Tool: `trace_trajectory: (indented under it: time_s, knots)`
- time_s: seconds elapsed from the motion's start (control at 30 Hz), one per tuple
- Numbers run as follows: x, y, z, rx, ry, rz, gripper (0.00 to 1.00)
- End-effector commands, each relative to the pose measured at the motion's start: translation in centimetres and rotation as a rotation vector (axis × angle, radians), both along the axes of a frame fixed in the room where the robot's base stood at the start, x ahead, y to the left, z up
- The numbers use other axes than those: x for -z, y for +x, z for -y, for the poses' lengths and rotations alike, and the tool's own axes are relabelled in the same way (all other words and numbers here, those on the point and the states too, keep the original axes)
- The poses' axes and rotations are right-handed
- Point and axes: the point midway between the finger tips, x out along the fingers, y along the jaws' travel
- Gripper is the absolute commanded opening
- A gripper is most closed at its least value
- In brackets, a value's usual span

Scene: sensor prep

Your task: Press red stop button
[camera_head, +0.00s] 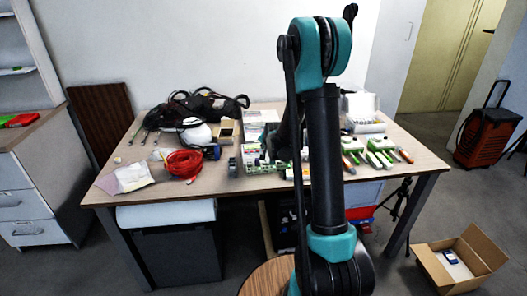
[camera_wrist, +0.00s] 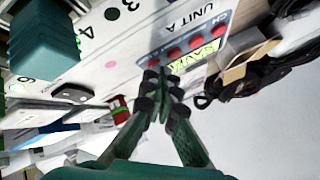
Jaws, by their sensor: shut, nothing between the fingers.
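In the wrist view a white box marked "UNIT A" (camera_wrist: 125,45) stands tilted in the picture. On its grey panel is a row of several red buttons, among them one near the middle (camera_wrist: 196,42) and one further left (camera_wrist: 174,53). I cannot tell from the lettering which one is the stop button. My gripper (camera_wrist: 160,78) is shut and empty. Its fingertips are in front of the panel's lower left end, overlapping the button row's end in the picture. Whether they touch it I cannot tell. In the head view my arm hides the gripper.
A yellow-green label (camera_wrist: 208,52) lies beside the buttons. In the head view, the table (camera_head: 225,190) holds black cables (camera_head: 205,105), a red cable coil (camera_head: 184,163), green-and-white devices (camera_head: 378,150) and papers (camera_head: 125,178). An open cardboard box (camera_head: 480,250) is on the floor at right.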

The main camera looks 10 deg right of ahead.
Motion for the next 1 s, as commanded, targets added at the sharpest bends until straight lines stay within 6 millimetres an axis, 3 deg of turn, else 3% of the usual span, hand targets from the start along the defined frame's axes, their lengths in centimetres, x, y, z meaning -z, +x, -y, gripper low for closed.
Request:
trace_trajectory:
  time_s: [1.0]
  knots:
    - [-1.9, 0.0, 0.0, 0.000, 0.000, 0.000, 0.00]
